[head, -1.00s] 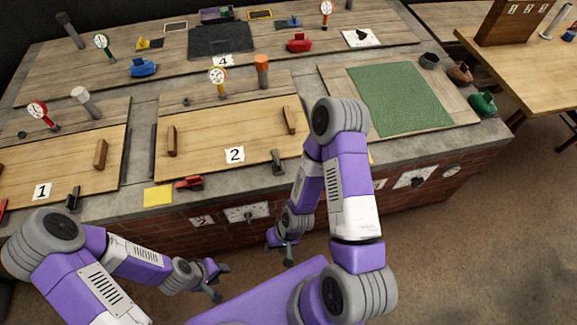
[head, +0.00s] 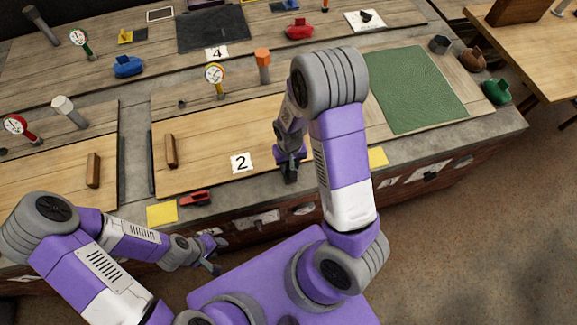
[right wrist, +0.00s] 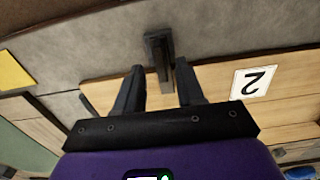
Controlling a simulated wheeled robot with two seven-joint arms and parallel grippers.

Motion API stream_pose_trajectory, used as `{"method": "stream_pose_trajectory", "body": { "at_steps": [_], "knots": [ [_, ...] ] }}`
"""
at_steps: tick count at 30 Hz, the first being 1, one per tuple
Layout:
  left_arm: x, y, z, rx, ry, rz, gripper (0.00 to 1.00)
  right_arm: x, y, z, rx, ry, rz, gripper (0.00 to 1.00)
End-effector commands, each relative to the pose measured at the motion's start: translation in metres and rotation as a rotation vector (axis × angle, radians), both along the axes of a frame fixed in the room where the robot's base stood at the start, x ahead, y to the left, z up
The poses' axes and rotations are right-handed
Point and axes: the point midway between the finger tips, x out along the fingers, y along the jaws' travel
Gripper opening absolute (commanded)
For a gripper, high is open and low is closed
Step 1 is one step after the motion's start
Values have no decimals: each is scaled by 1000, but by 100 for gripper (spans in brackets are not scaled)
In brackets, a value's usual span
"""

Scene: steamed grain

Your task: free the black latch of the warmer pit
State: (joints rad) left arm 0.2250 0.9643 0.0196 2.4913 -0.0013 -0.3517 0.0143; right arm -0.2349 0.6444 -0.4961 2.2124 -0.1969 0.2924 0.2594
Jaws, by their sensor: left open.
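The black latch (right wrist: 157,46) of the pit marked 2 (head: 220,165) stands at the pit's front edge, on the grey stone rim. In the right wrist view it lies between and just beyond the fingertips of my right gripper (right wrist: 159,73), which is open and empty. I cannot tell whether a finger touches it. In the head view my right gripper (head: 290,172) hides the latch. My left gripper (head: 214,257) is open and empty in front of the counter, away from the latch.
A red clamp (head: 196,199) and a yellow note (head: 161,213) lie on the rim left of my right gripper. A wooden handle (head: 171,150) stands on the lid marked 2. A gauge (head: 215,75) and orange-topped post (head: 263,65) stand behind it. A green mat (head: 415,90) lies to the right.

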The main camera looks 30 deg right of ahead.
Motion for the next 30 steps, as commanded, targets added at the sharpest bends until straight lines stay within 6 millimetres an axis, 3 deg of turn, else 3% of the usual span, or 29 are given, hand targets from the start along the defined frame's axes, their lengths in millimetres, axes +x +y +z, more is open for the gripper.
{"method": "stream_pose_trajectory", "body": {
  "at_steps": [1, 6, 15, 23, 30],
  "knots": [
    [0, 0, -5, 0, 0, 0, 43, 0, 0, -10, -1, 1, 0, 38],
    [0, 0, -9, 0, 0, 0, 43, 0, 0, -24, 1, 0, 1, 38],
    [0, 0, -8, 0, -1, 0, 43, 1, 1, -25, 1, -2, 1, 38],
    [0, 0, -8, 0, -1, 0, 43, 0, 1, -25, 2, -1, 1, 0],
    [0, 0, -8, 0, -1, 0, 43, 0, 1, -25, 2, -1, 1, 0]
  ]
}}
